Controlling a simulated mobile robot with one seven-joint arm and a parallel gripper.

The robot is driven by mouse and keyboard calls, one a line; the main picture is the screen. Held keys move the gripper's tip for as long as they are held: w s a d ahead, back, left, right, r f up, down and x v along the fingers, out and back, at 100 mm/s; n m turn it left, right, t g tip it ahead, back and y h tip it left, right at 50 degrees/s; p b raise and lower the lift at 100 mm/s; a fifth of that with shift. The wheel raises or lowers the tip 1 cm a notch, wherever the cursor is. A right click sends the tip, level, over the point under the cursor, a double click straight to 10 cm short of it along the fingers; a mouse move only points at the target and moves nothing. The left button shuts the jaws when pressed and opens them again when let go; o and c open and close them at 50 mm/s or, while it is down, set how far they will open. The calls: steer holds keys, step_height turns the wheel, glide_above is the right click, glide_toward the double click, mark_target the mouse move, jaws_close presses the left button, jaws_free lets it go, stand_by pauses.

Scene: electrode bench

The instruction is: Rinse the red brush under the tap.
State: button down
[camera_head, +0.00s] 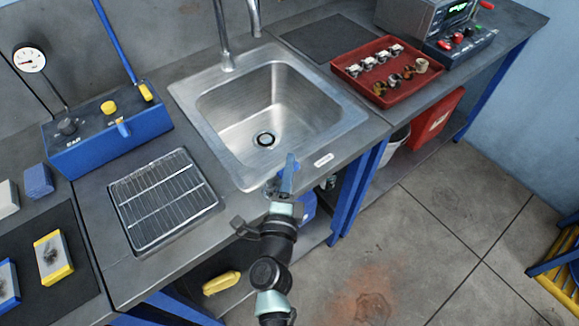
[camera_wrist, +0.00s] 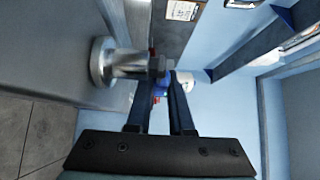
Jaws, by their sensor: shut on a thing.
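The sink (camera_head: 185,97) is set in the grey bench, and no water shows in its basin. The metal tap (camera_head: 226,61) stands at its back left; its top is cut off. My gripper (camera_head: 289,163) is at the front edge of the sink, well apart from the tap. In the wrist view my gripper (camera_wrist: 162,82) has its fingers close together on a small blue part (camera_wrist: 162,88) with bits of red beside it. A grey metal fitting with a round flange (camera_wrist: 103,62) lies just beyond the fingertips. I cannot make out the red brush.
A wire rack (camera_head: 165,203) lies left of the sink, and a blue box with knobs (camera_head: 100,148) stands behind it. A red tray (camera_head: 345,72) of small parts stands at the right. A yellow object (camera_head: 221,283) lies on the lower shelf.

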steer(key=shift+r, duration=0.15)
steer(key=shift+s+r+m+h+p, duration=0.1)
steer(key=shift+m+h+p, duration=0.2)
steer(key=shift+h+p, duration=0.35)
steer(key=shift+s+m+h+p, duration=0.15)
steer(key=shift+m+h+p, duration=0.15)
steer(key=shift+p, duration=0.35)
steer(key=shift+s+d+f+m+g+h+p, duration=0.2)
steer(key=shift+s+m+g+h+p, duration=0.15)
steer(key=shift+m+h, duration=0.35)
steer(key=shift+s+d+f+m+g+h+p, duration=0.2)
steer(key=shift+m+g+h, duration=0.25)
steer(key=shift+h, duration=0.4)
steer(key=shift+w+r, duration=0.1)
steer(key=shift+r, duration=0.05)
steer(key=c, duration=0.8)
jaws_free()
steer(key=v, duration=1.3)
steer(key=shift+b, duration=0.45)
